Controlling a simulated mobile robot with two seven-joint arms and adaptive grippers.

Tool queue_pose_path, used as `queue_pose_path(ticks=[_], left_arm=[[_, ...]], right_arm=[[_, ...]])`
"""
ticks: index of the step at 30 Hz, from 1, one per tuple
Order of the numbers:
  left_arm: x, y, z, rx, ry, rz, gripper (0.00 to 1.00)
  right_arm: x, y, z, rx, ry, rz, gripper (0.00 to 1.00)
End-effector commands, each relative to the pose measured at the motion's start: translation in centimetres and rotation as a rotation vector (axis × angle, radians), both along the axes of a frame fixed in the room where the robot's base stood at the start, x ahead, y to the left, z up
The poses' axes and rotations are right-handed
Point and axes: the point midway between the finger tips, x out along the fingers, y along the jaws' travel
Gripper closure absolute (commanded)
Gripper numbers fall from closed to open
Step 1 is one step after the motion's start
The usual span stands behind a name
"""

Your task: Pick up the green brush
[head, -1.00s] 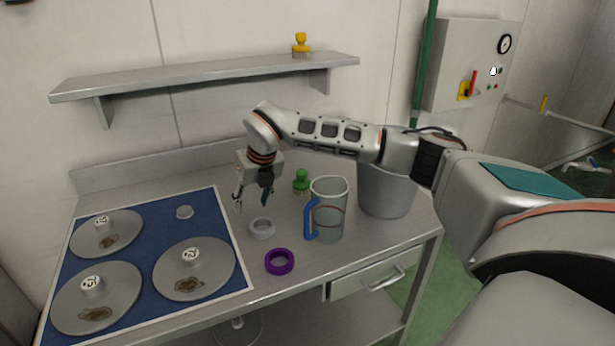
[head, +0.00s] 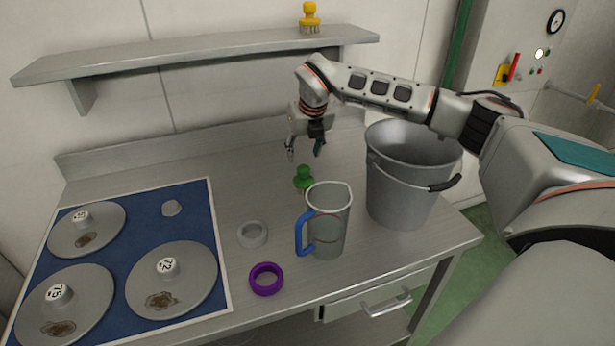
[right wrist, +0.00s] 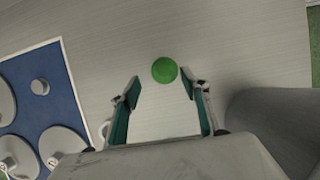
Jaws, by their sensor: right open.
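The green brush (head: 303,177) stands on the metal table, knob up, behind the clear jug. In the right wrist view the brush (right wrist: 165,69) shows from above as a round green knob, just beyond the fingertips and between their lines. My right gripper (head: 304,154) is open and empty, pointing down above the brush and apart from it. Its two fingers also show in the right wrist view (right wrist: 162,92). My left gripper is not in view.
A jug with a blue handle (head: 328,222) stands in front of the brush, and a grey bucket (head: 400,190) to its right. A white ring (head: 252,235) and a purple ring (head: 266,280) lie nearby. A blue mat (head: 143,221) bears lidded discs. A yellow brush (head: 310,17) stands on the shelf (head: 200,55).

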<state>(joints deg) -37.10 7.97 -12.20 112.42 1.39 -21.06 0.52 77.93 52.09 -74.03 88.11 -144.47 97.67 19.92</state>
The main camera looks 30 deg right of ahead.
Motion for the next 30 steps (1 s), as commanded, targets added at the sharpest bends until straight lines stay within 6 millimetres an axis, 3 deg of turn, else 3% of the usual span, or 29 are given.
queue_pose_path(ticks=[18,28,30], left_arm=[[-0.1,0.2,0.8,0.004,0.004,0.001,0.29],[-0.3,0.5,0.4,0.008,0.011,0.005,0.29],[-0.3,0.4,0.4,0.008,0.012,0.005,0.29]], right_arm=[[1.9,-1.1,-6.6,0.000,0.002,0.001,0.54],[2.2,-1.3,-7.3,0.000,0.001,0.001,0.54],[2.2,-1.3,-7.3,0.000,0.001,0.001,0.70]])
